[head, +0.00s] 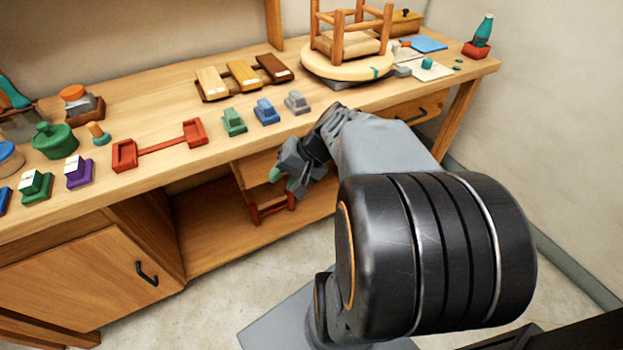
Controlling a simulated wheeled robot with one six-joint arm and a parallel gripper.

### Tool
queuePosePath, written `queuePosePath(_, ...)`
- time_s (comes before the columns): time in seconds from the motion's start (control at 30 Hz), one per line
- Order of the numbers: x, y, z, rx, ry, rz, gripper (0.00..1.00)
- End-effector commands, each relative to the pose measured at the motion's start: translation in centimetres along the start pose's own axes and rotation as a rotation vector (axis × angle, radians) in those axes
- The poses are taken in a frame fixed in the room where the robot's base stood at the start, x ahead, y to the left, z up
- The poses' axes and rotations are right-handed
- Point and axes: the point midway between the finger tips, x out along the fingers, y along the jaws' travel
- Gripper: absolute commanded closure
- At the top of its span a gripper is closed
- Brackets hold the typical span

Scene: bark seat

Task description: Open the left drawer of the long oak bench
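The long oak bench (150,85) runs across the head view from lower left to upper right. Under its top, left of my gripper, is a pale wooden box-like part (255,167). It may be the left drawer; my gripper and arm hide its right side, and I cannot tell how far out it stands. My gripper (286,181) is in front of the bench, below the top's edge and close to this part. Green pads show at its fingertips. I cannot tell whether it touches a handle. A right drawer (430,106) with a dark handle is partly hidden behind my arm.
A cupboard door (75,285) with a black handle is at lower left. A red bracket-like thing (270,208) is below my gripper by the lower shelf (215,235). Blocks, jars, a red rack (160,145) and an upturned stool (350,35) stand on the top.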

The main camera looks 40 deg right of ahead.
Motion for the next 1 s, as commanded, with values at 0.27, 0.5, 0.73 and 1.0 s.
queuePosePath(0.27, 3.0, 11.6, -8.4, 0.312, 0.262, -0.451, 0.61)
queuePosePath(0.5, 0.9, 18.3, -12.0, 0.409, 0.487, -0.661, 0.61)
queuePosePath(0.73, 0.3, 20.0, -13.4, 0.429, 0.568, -0.721, 0.61)
queuePosePath(1.0, 3.2, 17.7, -16.3, 0.427, 0.566, -0.723, 0.61)
